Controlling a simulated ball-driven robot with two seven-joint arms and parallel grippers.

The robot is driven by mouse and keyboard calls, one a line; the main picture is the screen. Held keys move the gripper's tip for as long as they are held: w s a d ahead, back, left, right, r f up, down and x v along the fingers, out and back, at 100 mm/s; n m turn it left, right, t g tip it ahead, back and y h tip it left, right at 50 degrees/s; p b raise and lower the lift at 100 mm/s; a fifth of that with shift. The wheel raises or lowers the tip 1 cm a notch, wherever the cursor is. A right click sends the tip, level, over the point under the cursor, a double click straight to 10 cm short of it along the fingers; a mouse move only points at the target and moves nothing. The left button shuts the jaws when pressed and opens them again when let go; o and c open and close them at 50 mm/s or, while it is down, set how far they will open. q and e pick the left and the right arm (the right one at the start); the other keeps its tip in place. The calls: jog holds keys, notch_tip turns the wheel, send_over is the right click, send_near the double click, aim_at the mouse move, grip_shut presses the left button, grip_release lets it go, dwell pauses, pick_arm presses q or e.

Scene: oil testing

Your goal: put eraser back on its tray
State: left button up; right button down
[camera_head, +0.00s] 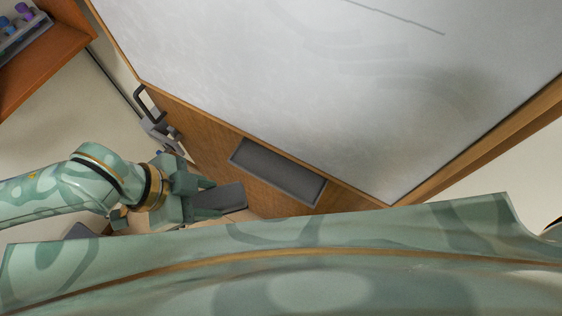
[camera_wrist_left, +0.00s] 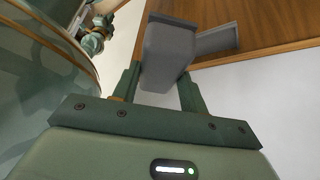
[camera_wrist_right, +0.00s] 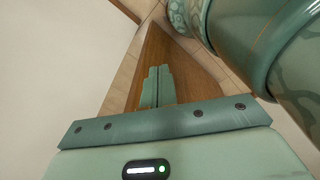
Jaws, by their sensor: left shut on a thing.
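The grey eraser (camera_head: 226,195) is a dark block held between the fingers of my left gripper (camera_head: 207,198), which is shut on it. In the left wrist view the eraser (camera_wrist_left: 168,50) stands out beyond the fingertips. The grey tray (camera_head: 278,171) is a shallow rectangle on the wooden board below the whiteboard, and looks empty. The eraser is left of and below the tray in the head view, apart from it. Part of the tray (camera_wrist_left: 217,40) shows behind the eraser in the left wrist view. My right gripper (camera_wrist_right: 157,88) is shut and empty.
The whiteboard (camera_head: 330,80) has faint grey smears and a thin dark line. A grey holder with a black handle (camera_head: 150,108) is on the wood left of the tray. A wooden shelf (camera_head: 55,50) with coloured items is at upper left.

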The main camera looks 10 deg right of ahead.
pick_arm(q)
jog(key=w+d+f+b, duration=0.9)
jog(key=d+f+b, duration=0.1)
jog(key=f+b, duration=0.2)
jog(key=shift+d+f, duration=0.2)
jog(key=shift+f, duration=0.35)
jog(key=shift+f, duration=0.2)
jog(key=o, duration=0.9)
